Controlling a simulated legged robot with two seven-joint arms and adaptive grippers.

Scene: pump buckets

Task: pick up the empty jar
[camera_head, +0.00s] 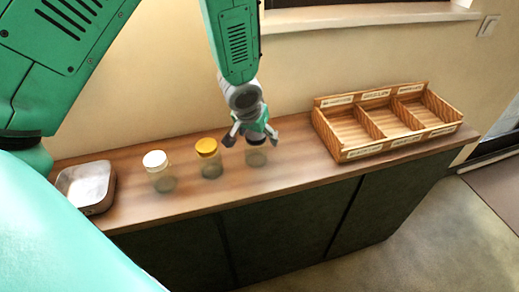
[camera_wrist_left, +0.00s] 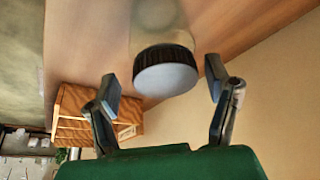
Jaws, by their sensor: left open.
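Three clear jars stand in a row on the wooden counter top (camera_head: 300,166): a white-lidded jar (camera_head: 161,178), a yellow-lidded jar (camera_head: 210,166) and a dark-lidded jar (camera_head: 257,157). Their bodies look see-through; I cannot tell surely which is empty. My left gripper (camera_head: 251,138) is open above the dark-lidded jar, fingers spread to either side of its lid. In the left wrist view, this jar's lid (camera_wrist_left: 165,78) has a black ribbed rim and pale top. It lies between the finger pads, with gaps on both sides. My right gripper is out of view.
A wooden box (camera_head: 343,157) with three labelled compartments stands at the counter's right. A metal tray (camera_head: 87,187) sits at its left end. The yellow-lidded jar stands close to the left finger in the head view. A wall runs behind the counter.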

